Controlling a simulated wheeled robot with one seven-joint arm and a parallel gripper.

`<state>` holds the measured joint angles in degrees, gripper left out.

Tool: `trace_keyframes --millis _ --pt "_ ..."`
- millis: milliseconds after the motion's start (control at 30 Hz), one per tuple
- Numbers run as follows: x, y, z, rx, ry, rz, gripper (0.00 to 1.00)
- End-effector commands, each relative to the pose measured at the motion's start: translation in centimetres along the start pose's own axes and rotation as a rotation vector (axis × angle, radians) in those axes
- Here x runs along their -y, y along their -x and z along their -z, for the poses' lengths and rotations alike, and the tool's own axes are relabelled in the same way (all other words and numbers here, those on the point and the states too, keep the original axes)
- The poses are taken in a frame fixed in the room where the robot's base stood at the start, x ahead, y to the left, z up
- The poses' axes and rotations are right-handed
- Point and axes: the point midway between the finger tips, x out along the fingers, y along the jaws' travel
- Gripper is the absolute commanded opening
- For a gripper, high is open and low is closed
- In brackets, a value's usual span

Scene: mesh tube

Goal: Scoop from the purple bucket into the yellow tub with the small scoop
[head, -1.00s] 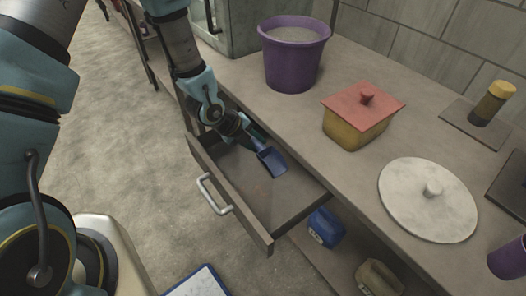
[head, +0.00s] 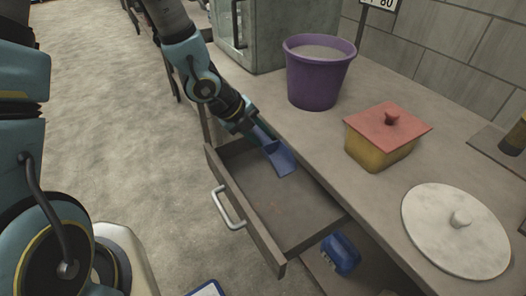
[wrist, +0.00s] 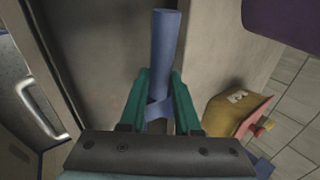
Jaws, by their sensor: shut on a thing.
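The small scoop (head: 281,158) is blue. My gripper (head: 256,126) is shut on it and holds it over the open drawer. In the wrist view the blue scoop (wrist: 165,55) stands between the green fingers of my gripper (wrist: 160,92). The purple bucket (head: 316,82) stands on the counter at the back, filled near the top with a pale grey material. The yellow tub (head: 378,156) stands on the counter to its right, covered by a red lid (head: 389,127) with a knob. The tub also shows in the wrist view (wrist: 226,112).
The open drawer (head: 243,225) juts out below the counter's front edge. A round pale lid with a knob (head: 430,220) lies on the counter at right. A blue container (head: 341,254) sits on a lower shelf. The counter front between bucket and tub is clear.

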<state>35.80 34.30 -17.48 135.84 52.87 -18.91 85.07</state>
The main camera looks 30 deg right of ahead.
Motion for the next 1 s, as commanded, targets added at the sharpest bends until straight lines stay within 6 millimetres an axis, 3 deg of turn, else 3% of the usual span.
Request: trace_keyframes --millis 33,200,767,1000 --pt "0.8 1.3 -0.1 0.002 0.001 0.003 0.00" --pt "2.1 3.3 -0.1 0.000 0.001 0.001 0.00" --pt "2.8 4.2 0.0 -0.001 0.001 0.000 0.00" --pt "4.4 6.6 0.0 -0.001 0.001 0.000 0.00"
